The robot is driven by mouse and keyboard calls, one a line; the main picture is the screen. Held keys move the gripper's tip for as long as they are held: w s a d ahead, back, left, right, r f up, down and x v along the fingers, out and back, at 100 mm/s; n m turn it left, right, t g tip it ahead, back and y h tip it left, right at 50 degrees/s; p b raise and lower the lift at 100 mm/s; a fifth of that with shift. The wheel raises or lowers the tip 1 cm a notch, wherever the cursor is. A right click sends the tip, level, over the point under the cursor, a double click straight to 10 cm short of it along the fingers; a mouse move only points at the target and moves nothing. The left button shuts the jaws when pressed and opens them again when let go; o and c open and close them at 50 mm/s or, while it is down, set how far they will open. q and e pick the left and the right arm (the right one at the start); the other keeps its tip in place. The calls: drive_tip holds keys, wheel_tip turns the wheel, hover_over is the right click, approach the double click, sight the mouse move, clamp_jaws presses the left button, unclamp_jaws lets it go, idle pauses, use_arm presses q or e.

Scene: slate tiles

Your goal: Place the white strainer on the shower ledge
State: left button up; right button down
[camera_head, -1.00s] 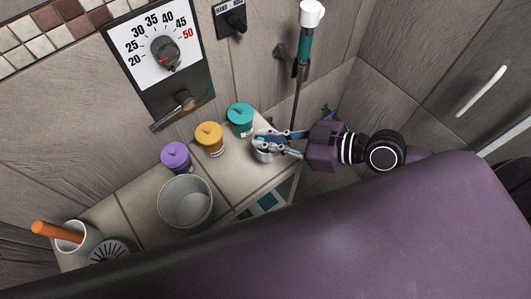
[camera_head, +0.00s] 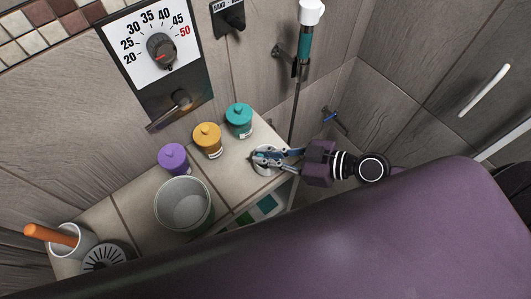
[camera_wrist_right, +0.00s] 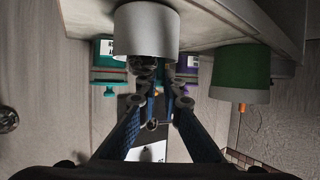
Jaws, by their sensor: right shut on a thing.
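My right gripper (camera_head: 272,157) is over the right end of the pale tiled shower ledge (camera_head: 232,172). It is shut on a small white cylindrical thing, which I take for the white strainer (camera_wrist_right: 147,28); in the wrist view its dark opening faces the fingers. In the head view the fingers cover most of it, and I cannot tell whether it touches the ledge. My left gripper is not in view.
Purple (camera_head: 173,158), orange (camera_head: 208,140) and teal (camera_head: 239,121) lidded jars line the ledge's back. A grey bucket (camera_head: 184,204), a white cup (camera_head: 72,240) with an orange handle and a slotted disc (camera_head: 104,259) stand farther left. A faucet (camera_head: 334,119) is right.

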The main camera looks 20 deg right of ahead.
drive_tip(key=shift+f, duration=0.2)
drive_tip(key=c, duration=2.1)
unclamp_jaws()
